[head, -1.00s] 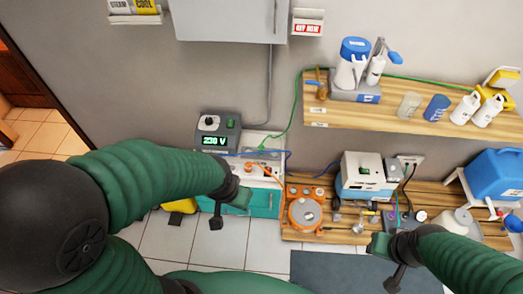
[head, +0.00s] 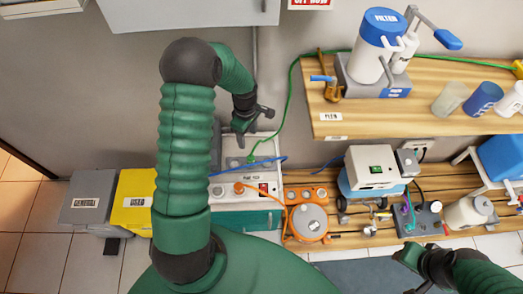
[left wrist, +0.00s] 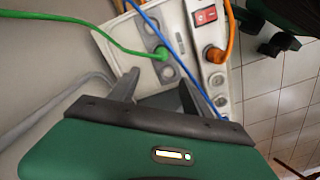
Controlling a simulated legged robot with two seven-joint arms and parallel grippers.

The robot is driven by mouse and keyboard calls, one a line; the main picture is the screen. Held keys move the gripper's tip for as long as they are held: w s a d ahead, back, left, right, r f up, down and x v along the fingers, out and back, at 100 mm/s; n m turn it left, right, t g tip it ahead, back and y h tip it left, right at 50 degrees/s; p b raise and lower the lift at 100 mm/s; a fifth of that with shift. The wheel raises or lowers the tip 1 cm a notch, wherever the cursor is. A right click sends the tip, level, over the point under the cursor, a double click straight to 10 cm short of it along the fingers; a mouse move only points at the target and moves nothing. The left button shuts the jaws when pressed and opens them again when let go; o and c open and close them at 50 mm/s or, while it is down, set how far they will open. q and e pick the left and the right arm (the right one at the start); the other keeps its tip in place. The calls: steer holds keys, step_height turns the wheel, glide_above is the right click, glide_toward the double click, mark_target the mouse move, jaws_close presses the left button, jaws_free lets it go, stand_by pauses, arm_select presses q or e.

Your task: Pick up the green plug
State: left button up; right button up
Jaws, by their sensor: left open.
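The green plug (head: 251,159) sits in the grey-white socket panel (head: 232,190), with its green cord rising to the right. In the left wrist view the green plug (left wrist: 167,72) sits in a socket just beyond my fingertips. My left gripper (head: 252,134) is open and empty, above and behind the panel. In the left wrist view its two fingers (left wrist: 158,88) stand apart, just short of the plug, with no contact visible. My right gripper (head: 408,256) is low at the right, far from the plug; its jaws are too small to tell.
A blue cord (left wrist: 155,25) crosses the panel beside the green plug. An orange plug (left wrist: 213,53) and a red switch (left wrist: 205,16) are on the adjoining strip. A wooden shelf (head: 340,120) stands right of my left gripper. Yellow (head: 133,195) and grey (head: 92,196) bins stand left.

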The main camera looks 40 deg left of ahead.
arm_select(q)
steer(key=b, duration=0.2)
glide_above(251, 157)
steer(key=f, duration=0.6)
steer(key=shift+s+d+f, duration=0.3)
steer(key=shift+d+f, duration=0.05)
steer(key=shift+d, duration=0.05)
steer(key=f, duration=0.2)
steer(key=a+f, duration=0.1)
steer(key=a+f+b, duration=0.1)
steer(key=f, duration=0.1)
steer(key=shift+w+f, duration=0.15)
steer(key=shift+f, duration=0.2)
steer(key=f, duration=0.1)
steer(key=f+b, duration=0.1)
steer(key=f, duration=0.1)
steer(key=shift+w+d, duration=0.15)
steer(key=shift+d, duration=0.15)
steer(key=shift+d+f, duration=0.15)
steer(key=shift+d, duration=0.2)
steer(key=shift+a, duration=0.35)
steer(key=c, duration=1.1)
steer(key=shift+d, duration=0.2)
jaws_close()
arm_select(e)
steer(key=f, duration=0.1)
steer(key=d+f, duration=0.1)
steer(key=s+f, duration=0.1)
steer(key=f, duration=0.1)
steer(key=shift+d, duration=0.3)
